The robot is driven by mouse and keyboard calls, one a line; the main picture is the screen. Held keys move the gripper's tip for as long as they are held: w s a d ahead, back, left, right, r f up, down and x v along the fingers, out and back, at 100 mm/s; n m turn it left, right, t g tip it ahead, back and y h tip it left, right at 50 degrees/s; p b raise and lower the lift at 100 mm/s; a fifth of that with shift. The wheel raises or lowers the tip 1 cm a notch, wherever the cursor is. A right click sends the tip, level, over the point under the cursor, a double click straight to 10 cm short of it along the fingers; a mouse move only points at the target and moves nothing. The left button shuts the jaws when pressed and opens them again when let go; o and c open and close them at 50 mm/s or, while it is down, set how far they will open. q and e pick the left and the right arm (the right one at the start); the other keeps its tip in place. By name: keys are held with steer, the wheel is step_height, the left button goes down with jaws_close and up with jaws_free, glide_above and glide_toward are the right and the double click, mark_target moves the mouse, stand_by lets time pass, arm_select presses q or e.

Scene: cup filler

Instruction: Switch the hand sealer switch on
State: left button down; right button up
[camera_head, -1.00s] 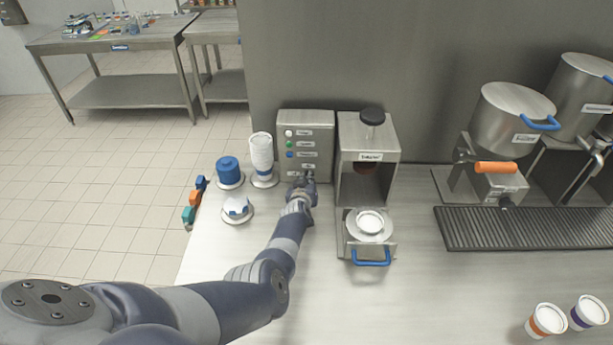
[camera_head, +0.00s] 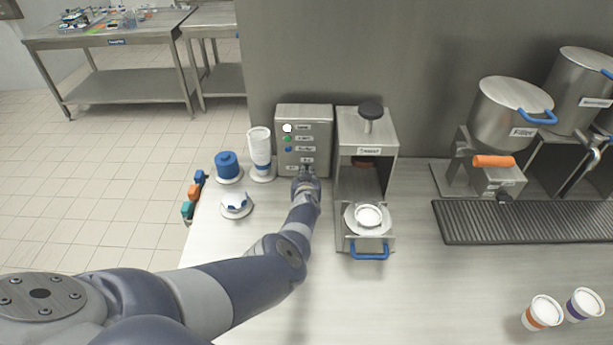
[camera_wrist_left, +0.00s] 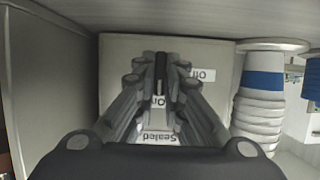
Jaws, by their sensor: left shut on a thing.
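The hand sealer's grey control box (camera_head: 304,125) stands against the wall with a white, a green and a blue round light on its front. My left gripper (camera_head: 306,176) is at the lower front of this box. In the left wrist view, the gripper (camera_wrist_left: 162,82) is shut on a dark upright switch lever (camera_wrist_left: 160,66), with fingers on both sides of it. An "Off" label (camera_wrist_left: 203,75) lies to the right and an "On" label (camera_wrist_left: 158,101) sits between the fingers. In the head view the hand hides the switch. My right gripper is not in view.
The press (camera_head: 367,135) with a blue-handled drawer (camera_head: 370,253) stands close to the right of the box. A white cup stack (camera_head: 260,148) and a blue lid stack (camera_head: 227,164) stand to the left. Two filled cups (camera_head: 543,312) stand front right.

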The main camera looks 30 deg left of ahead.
arm_select(q)
steer(key=c, duration=1.7)
jaws_free()
